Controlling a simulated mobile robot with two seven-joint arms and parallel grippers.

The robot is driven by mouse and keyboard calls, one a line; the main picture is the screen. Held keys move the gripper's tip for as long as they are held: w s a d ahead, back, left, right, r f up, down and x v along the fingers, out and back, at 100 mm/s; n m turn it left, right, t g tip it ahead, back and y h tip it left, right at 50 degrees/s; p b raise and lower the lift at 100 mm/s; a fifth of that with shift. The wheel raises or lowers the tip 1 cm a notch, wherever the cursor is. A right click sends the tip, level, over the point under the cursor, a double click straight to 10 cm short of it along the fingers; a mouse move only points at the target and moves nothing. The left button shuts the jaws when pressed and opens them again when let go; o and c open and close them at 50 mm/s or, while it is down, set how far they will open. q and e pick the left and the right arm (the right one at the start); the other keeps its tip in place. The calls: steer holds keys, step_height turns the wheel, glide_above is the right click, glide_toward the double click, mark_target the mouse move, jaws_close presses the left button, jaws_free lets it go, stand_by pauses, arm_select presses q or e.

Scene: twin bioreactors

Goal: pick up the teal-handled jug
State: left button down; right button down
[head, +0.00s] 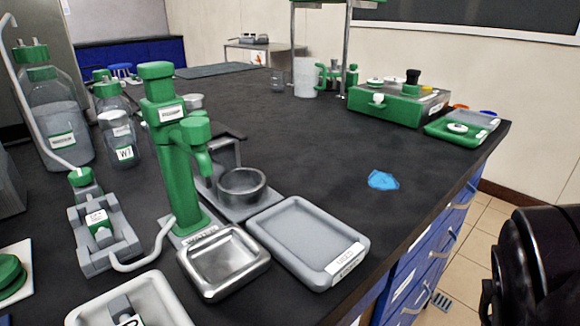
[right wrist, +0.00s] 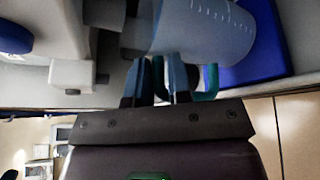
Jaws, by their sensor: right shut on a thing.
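The teal-handled jug (right wrist: 200,30) is in the right wrist view, a translucent pale body with graduation marks. Its teal handle (right wrist: 211,82) curves down to the fingers. My right gripper (right wrist: 160,78) is shut on this handle, with a finger on each side of it. The base of the jug and what is under it cannot be made out. The head view shows only a dark part of my right arm at the lower right, not the gripper or this jug. My left gripper is in neither view.
The head view shows a black bench (head: 310,150) with a green tap stand (head: 172,150), a grey tray (head: 305,238), a metal basin (head: 222,262) and a green box device (head: 400,103). A white jug with a green handle (head: 305,77) stands at the back. The bench's middle is mostly clear.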

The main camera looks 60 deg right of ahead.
steer(key=shift+s+d+f, duration=0.1)
steer(key=shift+s+f, duration=0.1)
steer(key=shift+s, duration=0.15)
stand_by(0.5)
